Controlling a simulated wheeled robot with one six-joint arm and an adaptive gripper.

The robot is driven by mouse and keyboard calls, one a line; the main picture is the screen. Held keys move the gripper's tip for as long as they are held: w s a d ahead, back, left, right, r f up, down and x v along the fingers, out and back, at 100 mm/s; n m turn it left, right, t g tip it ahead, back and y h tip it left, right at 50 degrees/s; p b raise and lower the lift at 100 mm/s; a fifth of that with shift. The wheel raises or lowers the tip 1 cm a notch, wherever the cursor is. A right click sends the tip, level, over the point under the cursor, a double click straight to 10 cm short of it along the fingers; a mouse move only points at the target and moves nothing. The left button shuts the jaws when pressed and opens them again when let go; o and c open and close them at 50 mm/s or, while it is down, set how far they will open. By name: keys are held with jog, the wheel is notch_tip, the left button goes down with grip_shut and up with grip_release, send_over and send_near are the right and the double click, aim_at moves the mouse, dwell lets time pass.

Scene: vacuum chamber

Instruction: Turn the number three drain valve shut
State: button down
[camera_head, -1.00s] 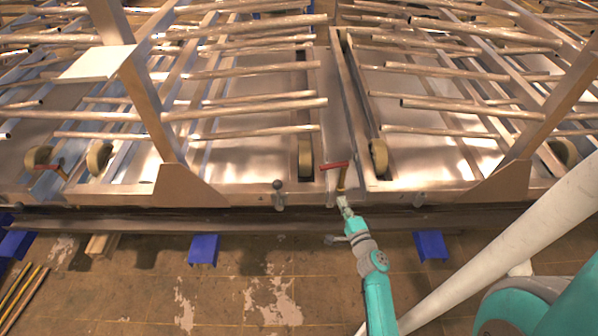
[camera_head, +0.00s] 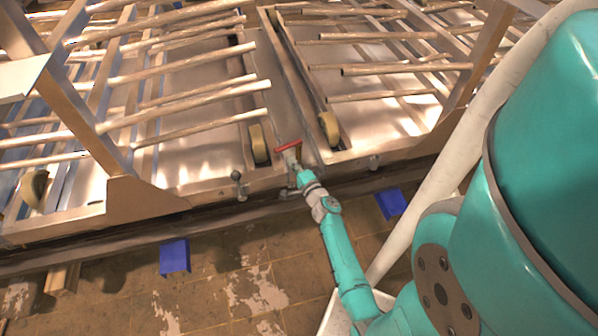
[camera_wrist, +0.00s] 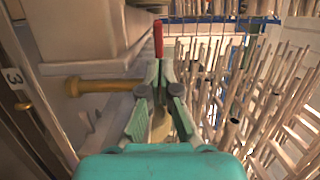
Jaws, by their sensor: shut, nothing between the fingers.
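The drain valve has a red lever handle (camera_head: 289,146), which shows at the rack's front edge in the head view. In the wrist view the red handle (camera_wrist: 158,40) points up, just beyond my fingertips. A brass pipe (camera_wrist: 100,87) runs from the left to behind my fingers, which hide the valve body. A plate with the number 3 (camera_wrist: 14,77) is at the far left. My gripper (camera_wrist: 161,68) is shut and empty, its tips close to the base of the handle. I cannot tell if they touch it.
A metal rack with long rods (camera_head: 195,70) rises behind the valve. Its front beam (camera_head: 215,190) runs across, with a small round-topped knob (camera_head: 237,177) left of the valve. Tan wheels (camera_head: 329,129) sit nearby. Blue blocks (camera_head: 174,256) stand on the tiled floor.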

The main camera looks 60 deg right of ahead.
aim_at(283, 150)
jog(key=shift+x, duration=1.85)
jog(key=shift+w, duration=0.1)
jog(key=shift+w+d, duration=0.15)
jog(key=shift+w, duration=0.3)
jog(key=shift+s, duration=0.1)
